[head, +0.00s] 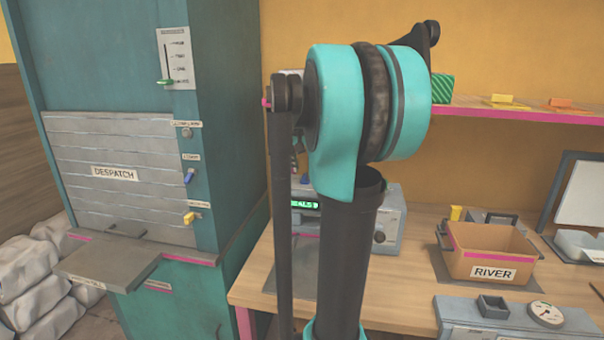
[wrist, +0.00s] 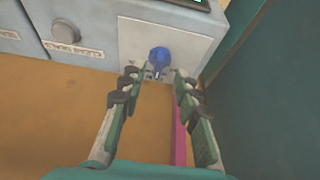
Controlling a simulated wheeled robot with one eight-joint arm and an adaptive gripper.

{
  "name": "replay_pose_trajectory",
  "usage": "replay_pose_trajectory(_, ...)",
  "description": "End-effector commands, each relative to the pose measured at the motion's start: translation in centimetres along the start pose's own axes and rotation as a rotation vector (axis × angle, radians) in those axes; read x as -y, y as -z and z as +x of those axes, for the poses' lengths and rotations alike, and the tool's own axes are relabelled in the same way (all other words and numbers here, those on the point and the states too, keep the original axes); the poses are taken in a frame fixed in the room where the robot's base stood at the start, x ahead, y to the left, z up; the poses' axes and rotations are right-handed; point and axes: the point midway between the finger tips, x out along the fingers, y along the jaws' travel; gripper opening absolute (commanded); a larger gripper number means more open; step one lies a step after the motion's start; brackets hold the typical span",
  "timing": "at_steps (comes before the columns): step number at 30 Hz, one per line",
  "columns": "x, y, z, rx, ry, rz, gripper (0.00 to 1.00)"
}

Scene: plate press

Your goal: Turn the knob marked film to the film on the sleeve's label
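In the wrist view a blue knob (wrist: 158,57) sits on a pale panel (wrist: 190,40) of a grey machine. My gripper (wrist: 156,73) is open, its two fingertips apart on either side just below the knob in the picture. I cannot tell whether they touch it. Marks around the knob are too small to read. In the head view the grey machine with a green-lit display (head: 304,204) stands on the bench, mostly behind my arm. My gripper is hidden there. No sleeve or sleeve label can be made out.
A teal cabinet (head: 235,120) marked DESPATCH stands close on the left, with a shelf (head: 110,262) jutting out. A wooden box (head: 480,250) marked RIVER and a grey unit with a dial (head: 546,313) are on the bench (head: 410,300) at right.

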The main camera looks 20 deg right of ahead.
Motion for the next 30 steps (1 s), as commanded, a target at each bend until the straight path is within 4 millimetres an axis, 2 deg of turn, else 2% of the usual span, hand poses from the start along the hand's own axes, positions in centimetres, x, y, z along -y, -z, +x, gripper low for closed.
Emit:
replay_pose_trajectory(3, 0.0, 0.0, 1.8, 0.000, 0.000, 0.000, 0.32)
replay_pose_trajectory(9, 0.0, 0.0, 3.6, 0.000, 0.000, 0.000, 0.32)
replay_pose_trajectory(18, 0.0, 0.0, 4.0, 0.000, 0.000, -0.001, 0.32)
replay_pose_trajectory(20, 0.0, 0.0, 4.0, 0.000, 0.000, -0.001, 0.27)
replay_pose_trajectory(26, 0.0, 0.0, 4.0, 0.000, 0.000, -0.001, 0.02)
replay_pose_trajectory(30, 0.0, 0.0, 3.9, 0.000, 0.000, -0.001, 0.00)
